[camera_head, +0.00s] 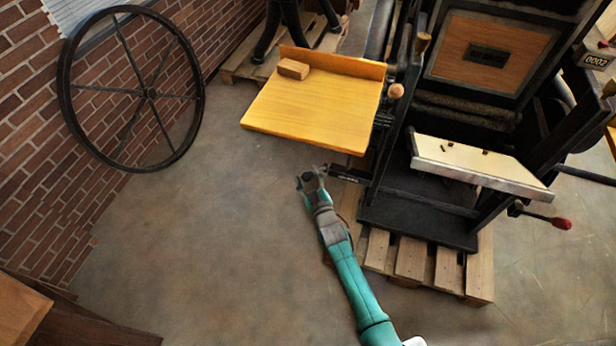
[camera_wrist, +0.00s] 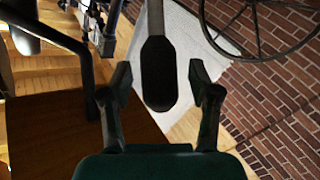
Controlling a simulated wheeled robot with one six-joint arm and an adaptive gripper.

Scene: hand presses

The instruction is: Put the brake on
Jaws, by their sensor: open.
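In the wrist view, a lever with a pale shaft and a rounded black grip (camera_wrist: 160,75) stands between the two fingers of my gripper. My gripper (camera_head: 309,179) is open, with a gap on each side of the grip; I cannot tell how deep it sits. In the head view, my gripper is low beside the left side of the black hand press (camera_head: 420,220), just left of a short dark bar (camera_head: 347,174) sticking out from it. Whether that bar is the same lever, I cannot tell.
A yellow wooden board (camera_head: 315,108) with a wooden block (camera_head: 293,69) juts out above and behind my gripper. A pallet (camera_head: 412,260) lies under the press. A red-knobbed lever (camera_head: 560,223) is at right. A spoked wheel (camera_head: 150,94) stands by the brick wall. The floor at left is clear.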

